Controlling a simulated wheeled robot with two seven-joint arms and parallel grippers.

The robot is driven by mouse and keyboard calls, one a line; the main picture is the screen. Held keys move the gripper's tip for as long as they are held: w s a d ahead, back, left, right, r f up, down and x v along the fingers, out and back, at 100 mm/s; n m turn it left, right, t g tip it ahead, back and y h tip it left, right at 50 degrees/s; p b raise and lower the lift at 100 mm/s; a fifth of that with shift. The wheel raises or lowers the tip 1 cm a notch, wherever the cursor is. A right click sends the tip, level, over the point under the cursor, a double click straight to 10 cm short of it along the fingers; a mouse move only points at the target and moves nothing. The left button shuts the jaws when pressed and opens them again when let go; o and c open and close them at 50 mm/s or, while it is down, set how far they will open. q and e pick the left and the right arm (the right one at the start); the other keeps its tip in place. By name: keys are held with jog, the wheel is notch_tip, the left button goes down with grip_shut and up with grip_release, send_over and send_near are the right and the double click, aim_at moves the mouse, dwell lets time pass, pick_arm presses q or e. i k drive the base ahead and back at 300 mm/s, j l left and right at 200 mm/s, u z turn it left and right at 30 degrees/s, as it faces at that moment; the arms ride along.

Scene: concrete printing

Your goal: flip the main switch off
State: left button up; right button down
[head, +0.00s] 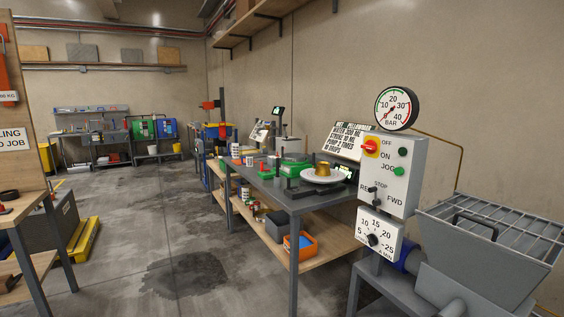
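The main switch (370,148) is a red rotary handle on a yellow plate. It sits at the upper left of a light grey control box (398,180) on the right side of the head view. The labels OFF and ON stand to its right. The handle looks tilted, and I cannot tell for sure which label it points at. Neither of my grippers shows in the head view.
A round pressure gauge (396,108) tops the box, and a dial box (378,236) hangs below. A hopper with a wire grate (490,236) stands at right. A grey workbench (290,196) with tools is left of the box. The concrete floor (150,240) at centre left is open.

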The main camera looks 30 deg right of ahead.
aim_at(370, 147)
jog(key=i+j+z, duration=0.1)
jog(key=i+z, duration=0.2)
jog(key=i, duration=0.2)
jog(key=i+j+z, duration=0.25)
jog(key=i, duration=0.25)
jog(key=i+j+z, duration=0.3)
jog(key=i, duration=0.2)
jog(key=i+j+z, duration=0.9)
jog(key=j, duration=0.4)
jog(key=i, duration=0.1)
